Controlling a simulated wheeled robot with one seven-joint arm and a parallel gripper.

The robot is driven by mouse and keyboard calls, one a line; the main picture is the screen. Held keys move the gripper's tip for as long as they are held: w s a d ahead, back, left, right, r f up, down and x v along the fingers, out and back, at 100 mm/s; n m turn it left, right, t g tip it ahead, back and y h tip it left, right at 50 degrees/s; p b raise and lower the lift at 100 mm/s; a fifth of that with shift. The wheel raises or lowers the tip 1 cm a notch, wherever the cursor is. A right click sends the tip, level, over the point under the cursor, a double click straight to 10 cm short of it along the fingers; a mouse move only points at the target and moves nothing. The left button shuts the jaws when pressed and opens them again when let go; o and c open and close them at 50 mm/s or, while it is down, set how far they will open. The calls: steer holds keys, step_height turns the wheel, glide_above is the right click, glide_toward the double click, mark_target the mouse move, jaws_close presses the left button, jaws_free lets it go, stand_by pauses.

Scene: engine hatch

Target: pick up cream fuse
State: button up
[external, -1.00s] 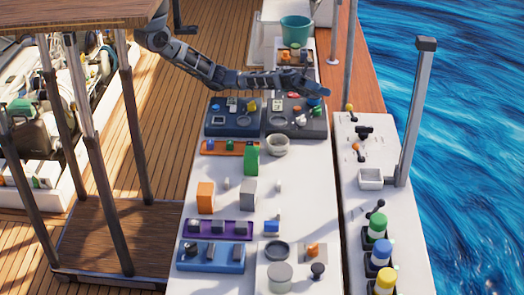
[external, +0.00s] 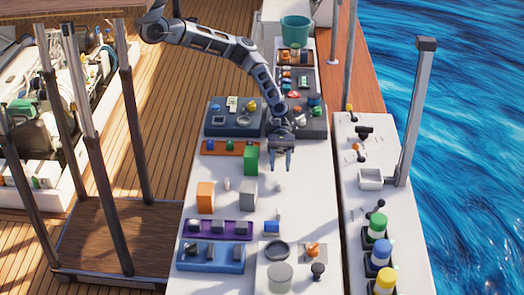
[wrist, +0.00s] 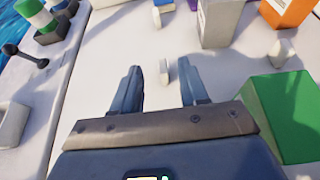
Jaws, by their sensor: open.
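My gripper (external: 281,168) is open and empty, pointing down over the white counter; it also shows in the wrist view (wrist: 159,70). A small pale, cream-looking piece (wrist: 163,73) stands on the counter, seen between the fingertips and apart from them. Two other small pale pieces show in the wrist view, one farther out at the top (wrist: 162,15) and one at the right (wrist: 279,54) near the green box. In the external view one pale piece (external: 227,184) stands left of the grey block. I cannot tell for certain which is the cream fuse.
A green box (external: 251,160) stands close left of my gripper. A grey block (external: 248,196) and an orange box (external: 205,197) stand farther left. Dark panels (external: 235,130) lie behind. The counter (external: 315,200) is clear at the right.

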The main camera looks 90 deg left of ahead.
mark_target(279, 185)
step_height(279, 185, down, 4)
steer(key=shift+d+r, duration=0.1)
steer(key=shift+r, duration=0.05)
steer(key=shift+p+x, duration=0.3)
steer(key=shift+x, duration=1.05)
steer(key=shift+r, duration=0.15)
jaws_close()
